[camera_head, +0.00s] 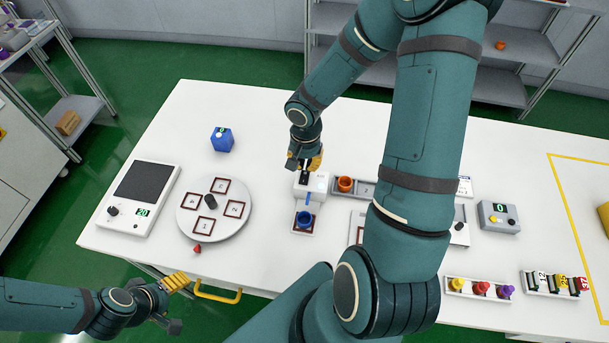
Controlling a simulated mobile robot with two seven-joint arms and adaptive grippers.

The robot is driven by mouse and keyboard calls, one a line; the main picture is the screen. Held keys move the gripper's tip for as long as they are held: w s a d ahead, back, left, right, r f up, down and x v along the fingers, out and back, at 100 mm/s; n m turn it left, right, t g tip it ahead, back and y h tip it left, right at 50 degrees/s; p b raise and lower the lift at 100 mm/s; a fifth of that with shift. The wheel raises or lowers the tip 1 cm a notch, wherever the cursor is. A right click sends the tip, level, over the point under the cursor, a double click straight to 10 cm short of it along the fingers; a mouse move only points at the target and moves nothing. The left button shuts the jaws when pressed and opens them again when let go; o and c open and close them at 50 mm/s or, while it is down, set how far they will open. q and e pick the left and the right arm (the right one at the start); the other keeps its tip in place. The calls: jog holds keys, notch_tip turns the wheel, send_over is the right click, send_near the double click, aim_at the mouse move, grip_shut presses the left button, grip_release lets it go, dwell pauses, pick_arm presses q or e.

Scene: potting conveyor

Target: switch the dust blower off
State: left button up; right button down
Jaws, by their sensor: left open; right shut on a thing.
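A white device (318,184), which looks like the dust blower, stands mid-table with a small dark switch part (304,179) on top. My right gripper (304,168) reaches down from above and is shut on this dark part; the fingers hide some of it. A blue pot (305,218) stands on a brown-framed square directly in front of the device. My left gripper (183,281) is open and empty, off the table's front edge, left of a yellow handle.
A round turntable (240,222) with numbered squares and a scale (140,195) stand at left. A blue box (222,139) stands behind them. An orange pot (345,184) is close right of the device. My large arm hides part of the table's right side.

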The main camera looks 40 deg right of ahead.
aim_at(305, 173)
jog(key=shift+f+b, duration=1.7)
jog(key=shift+b, duration=0.2)
dwell(1.3)
jog(key=shift+r, duration=0.1)
jog(key=shift+r+p, duration=2.3)
jog(key=shift+r, duration=1.2)
jog(key=shift+s+f, duration=0.1)
